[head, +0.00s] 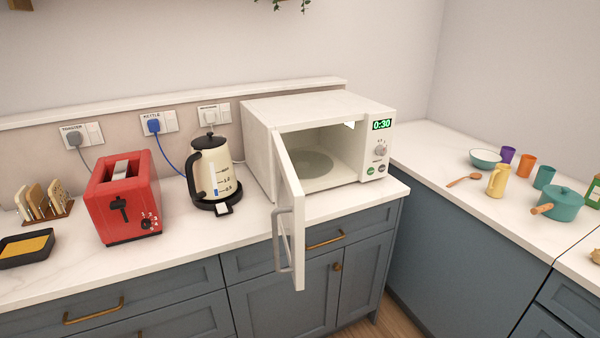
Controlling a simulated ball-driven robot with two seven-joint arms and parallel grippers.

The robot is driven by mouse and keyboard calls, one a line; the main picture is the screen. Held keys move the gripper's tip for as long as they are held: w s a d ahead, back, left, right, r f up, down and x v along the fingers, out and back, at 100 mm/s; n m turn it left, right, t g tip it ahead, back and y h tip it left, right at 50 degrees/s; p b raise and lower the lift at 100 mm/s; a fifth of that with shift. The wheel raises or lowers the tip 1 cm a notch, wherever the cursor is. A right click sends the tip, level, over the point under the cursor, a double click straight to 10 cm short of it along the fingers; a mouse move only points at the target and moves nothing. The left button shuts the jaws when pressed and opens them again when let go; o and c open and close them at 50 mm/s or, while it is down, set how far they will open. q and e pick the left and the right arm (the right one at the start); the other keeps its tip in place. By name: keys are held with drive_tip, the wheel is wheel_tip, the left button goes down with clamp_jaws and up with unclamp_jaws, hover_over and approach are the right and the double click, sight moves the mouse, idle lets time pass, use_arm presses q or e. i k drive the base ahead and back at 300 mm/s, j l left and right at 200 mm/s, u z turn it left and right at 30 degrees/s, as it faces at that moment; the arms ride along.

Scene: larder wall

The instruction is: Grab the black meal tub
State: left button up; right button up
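The black meal tub (14,256) sits on the white counter at the far left edge of the head view. It is a low, open black tub with a flat yellow-orange filling (26,246). Its left end runs up to the picture's edge. Neither of my grippers is in view, and nothing touches the tub.
A toast rack (62,212) stands behind the tub, and a red toaster (122,205) is to its right. Farther right are a kettle (212,165) and a microwave (300,109), its door (291,220) swung open past the counter's front. Crockery stands on the right counter (430,150).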

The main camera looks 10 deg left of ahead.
sight(24, 249)
drive_tip(key=k+j, duration=0.1)
drive_tip(key=j, duration=0.15)
drive_tip(key=k+j, duration=0.15)
drive_tip(key=j+u, duration=0.1)
drive_tip(key=u, duration=0.65)
drive_tip(key=j+u, duration=0.15)
drive_tip(key=u, duration=0.25)
drive_tip(key=j+u, duration=0.1)
drive_tip(key=u, duration=0.25)
